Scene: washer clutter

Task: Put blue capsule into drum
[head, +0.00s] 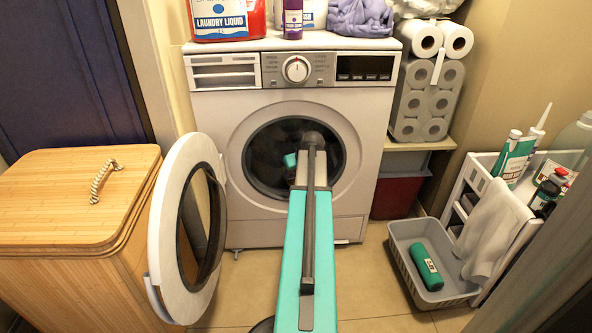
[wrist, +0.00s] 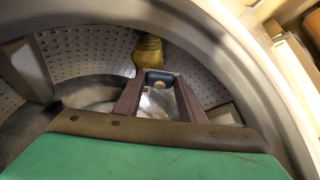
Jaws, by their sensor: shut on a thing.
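The washer's drum shows its perforated grey wall (wrist: 95,48) in the wrist view. In the head view its dark round opening (head: 263,160) faces me with the door swung open to the left. My gripper (wrist: 160,82) is inside the opening, its two brown fingers reaching into the drum. Between the fingertips is a small dark-blue rounded thing (wrist: 160,75), which looks like the blue capsule. The gripper is shut on it. Its far side is hidden, and my arm blocks the gripper in the head view.
A gold bottle-like thing (wrist: 148,53) is just beyond the fingertips. The open door (head: 164,225) stands left beside a wooden hamper (head: 75,205). A grey basket (head: 408,262) with a green bottle (head: 427,267) is at right. The rim (wrist: 235,50) curves close around my gripper.

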